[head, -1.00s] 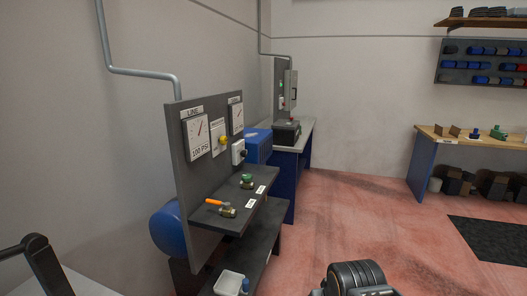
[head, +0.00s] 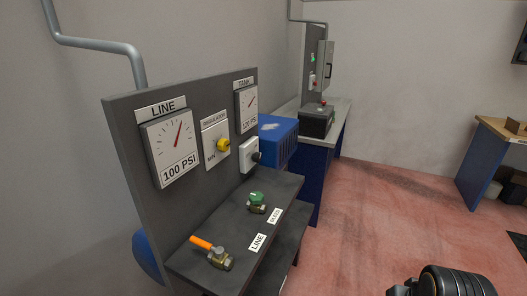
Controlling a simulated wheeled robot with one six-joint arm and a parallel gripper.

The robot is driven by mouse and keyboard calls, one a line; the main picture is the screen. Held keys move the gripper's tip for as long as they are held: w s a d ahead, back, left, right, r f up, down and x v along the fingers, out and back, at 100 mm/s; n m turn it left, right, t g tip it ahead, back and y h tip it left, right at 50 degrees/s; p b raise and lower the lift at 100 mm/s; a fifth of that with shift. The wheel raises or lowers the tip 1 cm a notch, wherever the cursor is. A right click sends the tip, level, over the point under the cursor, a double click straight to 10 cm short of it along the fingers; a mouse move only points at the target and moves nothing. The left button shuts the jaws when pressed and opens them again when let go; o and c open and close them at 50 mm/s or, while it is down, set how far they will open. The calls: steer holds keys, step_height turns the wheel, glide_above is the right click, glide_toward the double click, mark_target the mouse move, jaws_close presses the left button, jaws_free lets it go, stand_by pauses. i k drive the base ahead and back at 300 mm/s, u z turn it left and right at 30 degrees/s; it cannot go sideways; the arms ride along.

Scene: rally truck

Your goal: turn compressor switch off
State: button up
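A white switch box with a black knob (head: 252,156) is on the grey upright panel (head: 125,125), below the TANK gauge; it is likely the compressor switch. Its setting is too small to read. The blue compressor body (head: 278,140) shows just behind the panel. A dark ribbed part of my arm shows at the bottom right, well apart from the panel. My gripper's fingers are not in view.
A shelf (head: 212,222) juts from the panel with an orange-handled LINE valve (head: 212,252) and a green-knobbed valve (head: 257,201). A LINE gauge (head: 172,145) and yellow regulator knob (head: 223,145) are above. A bench (head: 340,112) stands behind. The red floor at right is open.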

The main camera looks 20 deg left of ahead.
mark_target(256, 157)
steer(key=u, duration=0.55)
steer(key=i, duration=1.05)
steer(key=u, duration=0.75)
